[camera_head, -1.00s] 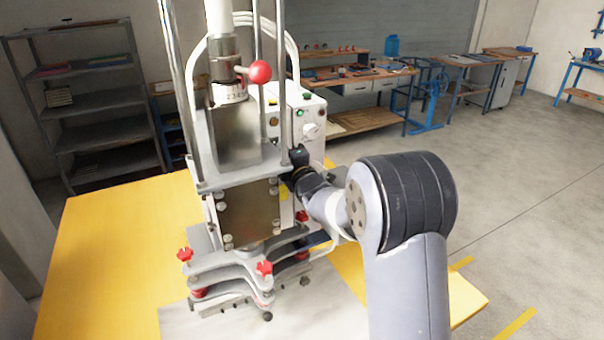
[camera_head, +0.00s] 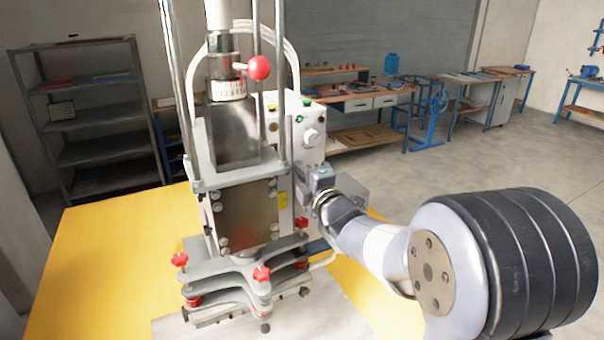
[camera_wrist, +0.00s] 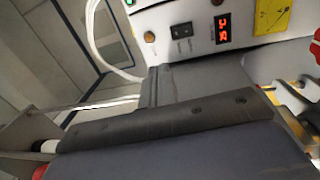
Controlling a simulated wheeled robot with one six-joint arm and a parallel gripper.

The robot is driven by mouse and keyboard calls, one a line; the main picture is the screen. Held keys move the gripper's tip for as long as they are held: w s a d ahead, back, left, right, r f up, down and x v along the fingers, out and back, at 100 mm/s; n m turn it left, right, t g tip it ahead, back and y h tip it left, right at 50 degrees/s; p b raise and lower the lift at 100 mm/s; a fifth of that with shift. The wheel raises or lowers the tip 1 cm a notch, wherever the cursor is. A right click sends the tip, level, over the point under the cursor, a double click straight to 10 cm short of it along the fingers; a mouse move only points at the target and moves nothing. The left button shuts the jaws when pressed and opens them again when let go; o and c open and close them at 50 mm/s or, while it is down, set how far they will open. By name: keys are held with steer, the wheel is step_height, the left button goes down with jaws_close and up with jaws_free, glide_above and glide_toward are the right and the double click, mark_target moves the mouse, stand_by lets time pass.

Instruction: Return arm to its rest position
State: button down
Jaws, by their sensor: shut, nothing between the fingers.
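My arm reaches in from the lower right of the head view, bent at a large dark-banded joint. Its end, with my gripper (camera_head: 322,180), is beside the right side of the plastic welding machine (camera_head: 240,215). My gripper is shut and empty; its fingertips cannot be made out clearly. In the wrist view a dark grey bolted part fills the lower half, and I cannot tell whether it is mine. Behind it is the machine's white control box (camera_wrist: 205,25), with a red lit display (camera_wrist: 222,27) and a black switch.
The machine stands on a yellow table (camera_head: 110,245) with a pale plate under its base. Its red knobs (camera_head: 261,273) stick out at the front. A grey shelf (camera_head: 100,150) is at the back left, and workbenches (camera_head: 350,100) are farther back. The floor at right is open.

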stand_by(0.3)
steer(key=f+p+x, duration=0.2)
steer(key=p+x, duration=0.1)
steer(key=x, duration=0.5)
steer(key=shift+w, duration=0.35)
